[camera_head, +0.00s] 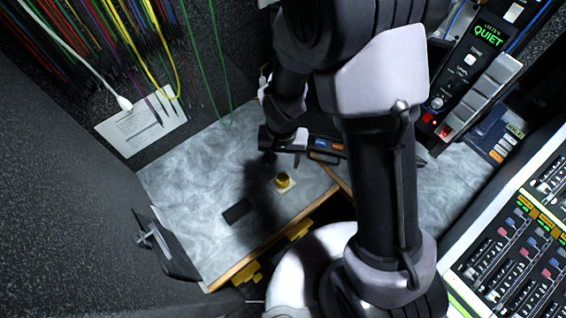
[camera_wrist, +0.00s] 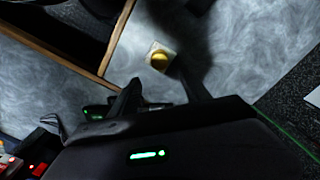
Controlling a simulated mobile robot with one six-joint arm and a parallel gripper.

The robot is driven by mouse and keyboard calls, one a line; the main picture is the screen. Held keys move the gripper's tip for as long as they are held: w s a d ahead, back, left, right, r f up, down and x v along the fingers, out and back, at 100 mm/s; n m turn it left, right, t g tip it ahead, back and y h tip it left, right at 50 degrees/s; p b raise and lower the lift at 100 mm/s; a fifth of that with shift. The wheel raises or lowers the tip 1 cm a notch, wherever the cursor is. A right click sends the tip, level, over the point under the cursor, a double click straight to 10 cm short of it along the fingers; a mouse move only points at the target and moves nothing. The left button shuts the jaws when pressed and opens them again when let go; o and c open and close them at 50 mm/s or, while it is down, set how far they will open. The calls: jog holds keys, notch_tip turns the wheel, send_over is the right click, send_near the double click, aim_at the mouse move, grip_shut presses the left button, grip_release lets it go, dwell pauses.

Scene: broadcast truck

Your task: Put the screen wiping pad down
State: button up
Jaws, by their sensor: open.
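What looks like the screen wiping pad, a small cream square with a round yellow knob (camera_head: 284,181), lies flat on the grey marbled worktop (camera_head: 195,175). It also shows in the wrist view (camera_wrist: 160,56), just beyond my fingers, with nothing gripping it. My gripper (camera_head: 271,155) is over the worktop, behind and slightly left of the pad in the head view. In the wrist view my gripper (camera_wrist: 163,88) has its dark fingers spread apart with no object between them. The fingertips are dark and partly lost in shadow.
A dark flat rectangle (camera_head: 237,211) lies left of the pad. A black stand-like object (camera_head: 165,245) is at the worktop's left end. A dark device with coloured labels (camera_head: 325,146) stands behind. A control panel (camera_head: 470,75) and a mixing desk (camera_head: 520,240) are at right. Cables hang at back left.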

notch_tip(320, 180, up, 13)
jog(key=d+m+t, duration=0.1)
jog(key=d+t, duration=0.1)
jog(key=d, duration=0.1)
jog(key=s+d+r+t+y, duration=0.1)
jog(key=s+d+r+t, duration=0.1)
jog(key=s+r, duration=0.3)
jog(key=s+d+r+m+t+y, duration=0.1)
jog(key=s+r, duration=0.5)
jog(key=r, duration=0.4)
jog(key=shift+d+r+t, duration=0.2)
jog(key=shift+d+t, duration=0.15)
jog(key=shift+t, duration=0.05)
jog(key=shift+o, duration=0.5)
jog(key=shift+s, duration=0.1)
